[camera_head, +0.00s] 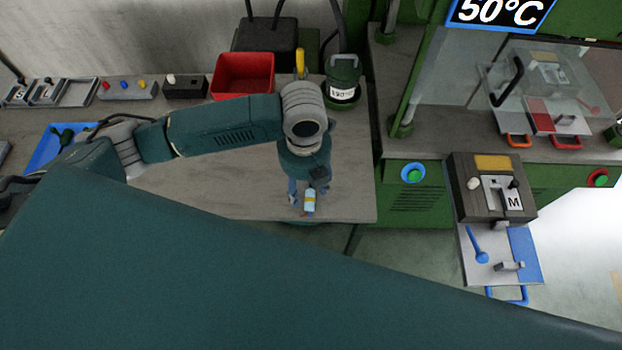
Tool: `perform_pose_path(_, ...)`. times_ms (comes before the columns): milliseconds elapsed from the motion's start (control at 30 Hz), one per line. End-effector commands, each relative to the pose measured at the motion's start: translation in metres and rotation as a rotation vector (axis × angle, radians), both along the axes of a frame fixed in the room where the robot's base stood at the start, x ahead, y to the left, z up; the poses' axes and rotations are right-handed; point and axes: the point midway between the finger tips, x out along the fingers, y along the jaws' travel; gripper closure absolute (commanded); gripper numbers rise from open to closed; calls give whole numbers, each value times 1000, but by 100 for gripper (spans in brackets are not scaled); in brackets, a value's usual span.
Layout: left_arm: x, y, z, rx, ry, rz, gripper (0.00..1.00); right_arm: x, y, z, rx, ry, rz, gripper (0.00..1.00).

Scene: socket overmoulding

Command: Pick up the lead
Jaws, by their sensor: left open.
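My left gripper (301,202) points down over the front part of the grey bench, near its right end. Its jaws are open, and I see nothing clearly held between them. No lead can be made out for certain. A dark piece (63,136) lies in the blue tray (44,152) at the far left, well away from the left gripper; it is too small to tell whether it is the lead. My left arm crosses the bench and hides part of it. My right gripper is not in view.
A red bin (243,74), a dark green pot (342,82) and small fixture blocks (127,89) stand along the back of the bench. A green machine with a 50°C display (499,12) and a mould block marked M (493,190) are at the right. Bare bench (220,195) lies left of the gripper.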

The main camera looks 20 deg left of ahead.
Motion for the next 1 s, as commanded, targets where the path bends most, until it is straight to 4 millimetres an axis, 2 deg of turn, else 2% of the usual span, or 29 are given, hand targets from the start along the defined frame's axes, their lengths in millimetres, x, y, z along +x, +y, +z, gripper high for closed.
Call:
perform_pose_path(200,-2,-2,-28,2,6,1,48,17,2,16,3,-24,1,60)
perform_pose_path(367,-1,-2,-47,0,2,1,48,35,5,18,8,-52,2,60)
perform_pose_path(600,0,-2,-51,1,0,-1,48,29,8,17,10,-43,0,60)
perform_pose_path(633,0,-2,-51,1,-1,0,50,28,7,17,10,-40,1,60)
perform_pose_path(867,0,-2,-50,0,0,0,96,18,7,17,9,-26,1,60)
perform_pose_path(1000,0,-2,-50,0,-1,0,97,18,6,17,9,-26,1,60)
